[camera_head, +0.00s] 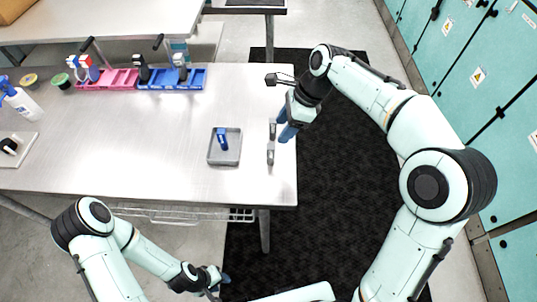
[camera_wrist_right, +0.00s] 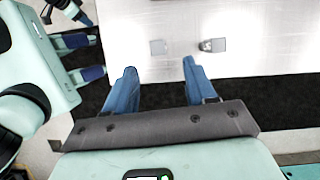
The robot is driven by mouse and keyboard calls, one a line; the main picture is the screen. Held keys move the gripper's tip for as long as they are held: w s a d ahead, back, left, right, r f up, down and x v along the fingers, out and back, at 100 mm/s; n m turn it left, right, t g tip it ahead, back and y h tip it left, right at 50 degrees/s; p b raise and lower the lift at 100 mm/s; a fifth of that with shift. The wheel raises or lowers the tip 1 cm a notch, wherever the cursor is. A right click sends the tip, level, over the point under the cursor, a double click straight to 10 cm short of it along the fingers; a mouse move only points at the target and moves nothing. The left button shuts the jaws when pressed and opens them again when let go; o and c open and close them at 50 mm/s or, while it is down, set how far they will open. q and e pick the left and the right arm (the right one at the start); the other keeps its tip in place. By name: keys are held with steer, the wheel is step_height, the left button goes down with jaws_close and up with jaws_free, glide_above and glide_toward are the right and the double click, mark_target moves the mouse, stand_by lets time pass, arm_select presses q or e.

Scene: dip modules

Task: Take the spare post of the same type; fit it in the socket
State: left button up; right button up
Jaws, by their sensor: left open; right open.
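A blue post (camera_head: 222,138) is in a small grey tray (camera_head: 211,160) on the table; I cannot tell whether it lies or stands. More posts, some black (camera_head: 142,68) and some with red, white and blue parts (camera_head: 85,63), stand in the racks at the back left. Two small grey blocks, one far (camera_head: 272,130) and one near (camera_head: 270,154), sit by the table's right edge; I cannot make out a socket in them. My right gripper (camera_head: 285,125) is open and empty by the far block; its blue fingers (camera_wrist_right: 159,68) are apart. My left gripper (camera_head: 222,279) is open, low in front of the table.
A pink rack (camera_head: 110,82) and a blue rack (camera_head: 190,83) line the table's back. A spray bottle (camera_head: 24,105), small tubs (camera_head: 61,81) and a white pad with a black piece (camera_head: 20,155) are at the left. The table's middle (camera_head: 140,140) is clear. Teal lockers (camera_head: 480,60) stand right.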

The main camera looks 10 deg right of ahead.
mark_target(271, 146)
steer(key=b+x, duration=0.1)
steer(key=x, duration=0.8)
steer(key=shift+s+a+f, duration=0.1)
steer(key=shift+s+f, duration=0.05)
steer(key=shift+f, duration=0.2)
jaws_close()
